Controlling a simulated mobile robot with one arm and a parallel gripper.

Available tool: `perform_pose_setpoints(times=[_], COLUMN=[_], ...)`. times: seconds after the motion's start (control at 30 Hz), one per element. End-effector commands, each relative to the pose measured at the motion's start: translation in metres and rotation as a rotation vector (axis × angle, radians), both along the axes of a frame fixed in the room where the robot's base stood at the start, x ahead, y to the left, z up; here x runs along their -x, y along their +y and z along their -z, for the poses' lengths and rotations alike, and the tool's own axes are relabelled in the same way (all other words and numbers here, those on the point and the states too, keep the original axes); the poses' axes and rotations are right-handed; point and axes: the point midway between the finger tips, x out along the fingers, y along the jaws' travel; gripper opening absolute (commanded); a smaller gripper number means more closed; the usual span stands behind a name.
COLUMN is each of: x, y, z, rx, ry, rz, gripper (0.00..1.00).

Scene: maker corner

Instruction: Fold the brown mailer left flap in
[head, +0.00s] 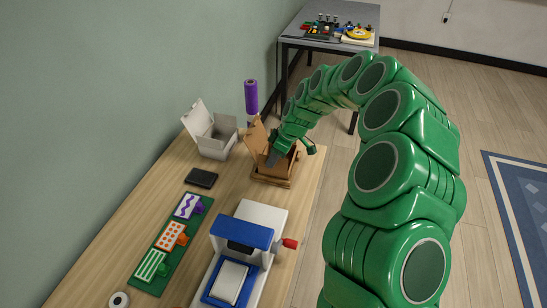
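The brown mailer (268,178) stands on the wooden bench near its right edge, in the middle of the head view. A tall brown panel (257,135) stands up at its back left. My gripper (274,157) reaches down at the mailer from the upper right, with a grey finger over or inside it. My gripper and arm hide much of the mailer's inside and right side. I cannot tell which flaps are folded, whether the finger touches one, or whether the gripper is open or shut.
An open pale grey box (214,143) stands left of the mailer, with a purple roll (251,97) behind. A black block (201,177), a green card tray (155,263) and a blue-and-white press (241,236) with a red handle (290,243) lie nearer. A grey table (318,41) stands beyond.

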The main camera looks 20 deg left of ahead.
Motion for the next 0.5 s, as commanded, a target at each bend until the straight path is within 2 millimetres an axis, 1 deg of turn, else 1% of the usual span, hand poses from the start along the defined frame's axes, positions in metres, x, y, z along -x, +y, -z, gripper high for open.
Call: perform_pose_setpoints(times=[0.03,0.07,0.2,0.23,0.5], x=[0.0,0.0,0.0,0.0,-0.0001], y=[0.0,-0.0001,-0.0001,-0.0001,-0.0002], z=[-0.0001,-0.0002,-0.0003,-0.0003,-0.0002], rx=[0.0,0.0,0.0,0.0,0.0], ry=[0.0,0.0,0.0,0.0,0.002], rz=[0.0,0.0,0.001,0.001,0.0], gripper=[0.28,0.25,0.04,0.0,0.0])
